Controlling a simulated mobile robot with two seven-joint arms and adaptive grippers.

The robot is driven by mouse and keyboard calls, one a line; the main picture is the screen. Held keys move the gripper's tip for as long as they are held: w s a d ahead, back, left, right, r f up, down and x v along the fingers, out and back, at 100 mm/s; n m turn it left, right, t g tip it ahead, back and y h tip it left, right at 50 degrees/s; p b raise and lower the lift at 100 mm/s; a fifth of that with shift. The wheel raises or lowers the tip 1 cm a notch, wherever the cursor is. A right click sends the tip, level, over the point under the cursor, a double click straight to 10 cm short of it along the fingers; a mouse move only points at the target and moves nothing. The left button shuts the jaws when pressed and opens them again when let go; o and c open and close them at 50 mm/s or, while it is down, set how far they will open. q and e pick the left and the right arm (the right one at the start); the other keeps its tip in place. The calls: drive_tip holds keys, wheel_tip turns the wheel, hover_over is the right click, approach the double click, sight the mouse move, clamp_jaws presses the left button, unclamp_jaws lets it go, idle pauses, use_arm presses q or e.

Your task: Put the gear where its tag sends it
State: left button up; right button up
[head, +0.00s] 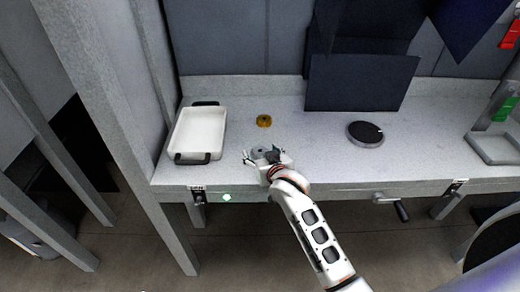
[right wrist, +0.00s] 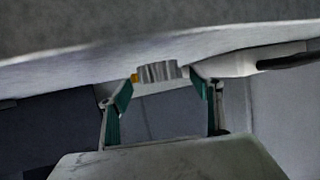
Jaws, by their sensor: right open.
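A grey toothed gear (head: 259,151) sits on the bench near its front edge; it also shows in the right wrist view (right wrist: 157,71). A yellow-brown gear (head: 264,121) lies farther back. My right gripper (head: 262,155) is open at the grey gear, with its green-lined fingers (right wrist: 163,86) spread to either side of it. The gear appears just beyond or between the fingertips; I cannot tell whether they touch it. No tag can be read on either gear. My left gripper is not in view.
A white tray (head: 201,131) with black handles stands at the left. A black-topped round disc (head: 365,134) lies at the right, before a dark panel (head: 360,83). A shallow grey tray (head: 492,149), with green (head: 506,109) and red (head: 511,34) tags above, is far right.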

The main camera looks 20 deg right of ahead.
drive_tip(key=shift+s+r, duration=0.2)
drive_tip(key=shift+s, duration=0.45)
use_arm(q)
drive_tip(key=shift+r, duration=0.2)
use_arm(e)
drive_tip(key=shift+v, duration=1.95)
